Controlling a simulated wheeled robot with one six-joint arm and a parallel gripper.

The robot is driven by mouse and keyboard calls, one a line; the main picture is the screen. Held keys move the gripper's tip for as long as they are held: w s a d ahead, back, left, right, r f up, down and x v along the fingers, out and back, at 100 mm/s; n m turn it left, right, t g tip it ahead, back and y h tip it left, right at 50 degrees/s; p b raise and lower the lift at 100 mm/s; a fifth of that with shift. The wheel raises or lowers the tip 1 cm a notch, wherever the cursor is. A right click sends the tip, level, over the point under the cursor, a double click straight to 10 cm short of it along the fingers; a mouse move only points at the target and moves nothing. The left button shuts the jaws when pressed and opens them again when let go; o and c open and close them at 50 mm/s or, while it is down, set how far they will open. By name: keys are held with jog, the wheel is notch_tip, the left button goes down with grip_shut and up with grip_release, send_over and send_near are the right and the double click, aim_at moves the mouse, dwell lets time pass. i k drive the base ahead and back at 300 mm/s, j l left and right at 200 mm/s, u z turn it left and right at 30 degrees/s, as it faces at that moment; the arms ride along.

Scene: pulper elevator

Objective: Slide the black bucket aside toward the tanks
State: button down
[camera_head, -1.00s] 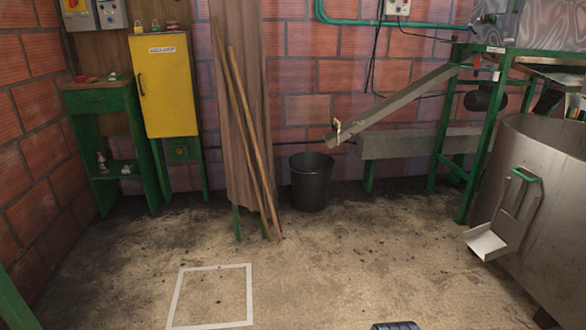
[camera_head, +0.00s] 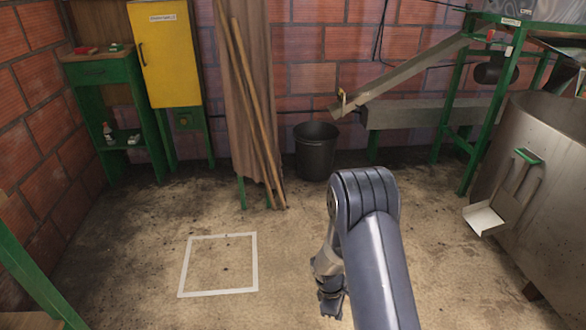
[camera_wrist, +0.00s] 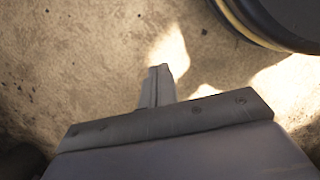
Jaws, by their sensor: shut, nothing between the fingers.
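The black bucket (camera_head: 316,155) stands upright on the floor against the brick wall, under the low end of the metal chute. A large steel tank (camera_head: 545,190) stands at the right. My gripper (camera_head: 331,303) hangs low in front of the bucket, apart from it, with open floor between them. In the wrist view my gripper (camera_wrist: 159,84) is shut and empty over the bare floor. A dark curved thing with a pale edge shows at that view's top right; I cannot tell what it is.
Two wooden poles (camera_head: 255,130) lean by a brown curtain just left of the bucket. The sloping chute (camera_head: 410,75) ends above the bucket's right side. A grey bench (camera_head: 420,114) stands to its right. A white square outline (camera_head: 219,236) marks clear floor.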

aim_at(316, 142)
jog(key=i+l, duration=0.1)
jog(key=i, duration=0.4)
jog(key=i+l, duration=0.15)
jog(key=i, duration=0.4)
jog(key=i+l+u, duration=0.1)
jog(key=i, duration=0.4)
jog(key=i+l, duration=0.15)
jog(key=i, duration=0.4)
jog(key=i+l, duration=0.15)
jog(key=i, duration=0.35)
jog(key=i+l+u, duration=0.1)
jog(key=i, duration=0.4)
jog(key=i+l, duration=0.1)
jog(key=i, duration=0.45)
jog(key=i+l, duration=0.1)
jog(key=i, duration=0.45)
